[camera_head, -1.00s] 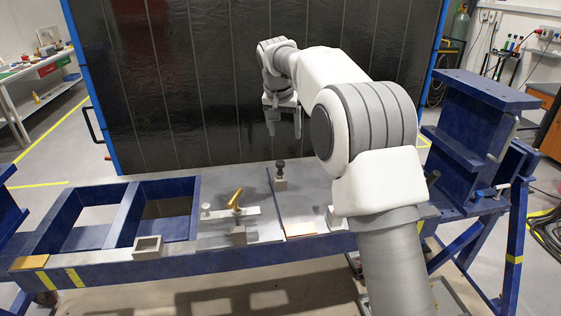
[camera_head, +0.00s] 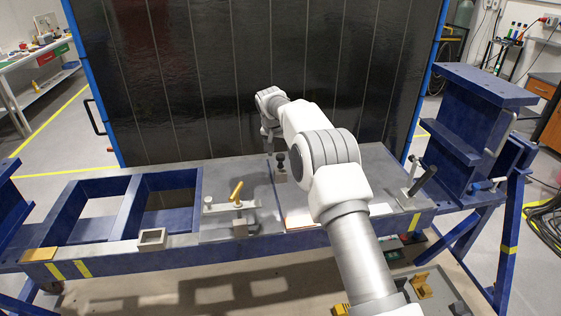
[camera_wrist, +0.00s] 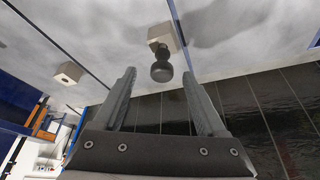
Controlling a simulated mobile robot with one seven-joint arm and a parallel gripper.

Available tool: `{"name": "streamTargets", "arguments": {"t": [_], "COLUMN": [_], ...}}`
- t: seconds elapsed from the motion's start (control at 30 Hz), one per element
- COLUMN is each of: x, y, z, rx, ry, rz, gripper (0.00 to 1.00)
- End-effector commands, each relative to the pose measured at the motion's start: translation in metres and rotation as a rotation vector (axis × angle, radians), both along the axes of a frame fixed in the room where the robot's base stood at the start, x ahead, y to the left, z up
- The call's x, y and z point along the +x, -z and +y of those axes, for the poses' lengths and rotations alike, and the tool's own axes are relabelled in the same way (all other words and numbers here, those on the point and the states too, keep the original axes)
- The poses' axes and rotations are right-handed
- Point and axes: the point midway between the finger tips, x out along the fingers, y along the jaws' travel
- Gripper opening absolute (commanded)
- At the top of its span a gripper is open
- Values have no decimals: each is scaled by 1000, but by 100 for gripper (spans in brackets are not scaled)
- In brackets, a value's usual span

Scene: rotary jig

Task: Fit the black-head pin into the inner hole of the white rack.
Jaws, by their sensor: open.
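The black-head pin (camera_head: 280,159) stands upright in a small beige block (camera_head: 281,176) on the bench's grey plate. In the wrist view its round black head (camera_wrist: 161,70) shows between and beyond the fingers, with the block (camera_wrist: 162,36) behind it. My gripper (camera_wrist: 158,73) is open and empty, apart from the pin. In the head view my gripper (camera_head: 269,145) hangs close to the pin, partly hidden by my arm. A pale bar (camera_head: 222,208), perhaps the white rack, lies left of the pin; I cannot make out its holes.
A gold pin or handle (camera_head: 237,190) and a pale knob (camera_head: 208,202) stand at the bar. A hollow square block (camera_head: 152,238) sits on the bench's front edge. A toggle clamp (camera_head: 416,184) stands at the right. A dark panel (camera_head: 190,85) rises behind the bench.

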Motion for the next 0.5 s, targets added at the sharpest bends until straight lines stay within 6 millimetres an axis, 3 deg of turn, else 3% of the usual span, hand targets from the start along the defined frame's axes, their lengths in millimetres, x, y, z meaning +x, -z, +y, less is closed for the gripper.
{"name": "streamTargets", "arguments": {"t": [0.17,0.5], "x": [3,14], "y": [8,48], "z": [-1,-1], "rx": [0,0], "ry": [0,-1], "rz": [0,1], "gripper": [74,74]}}
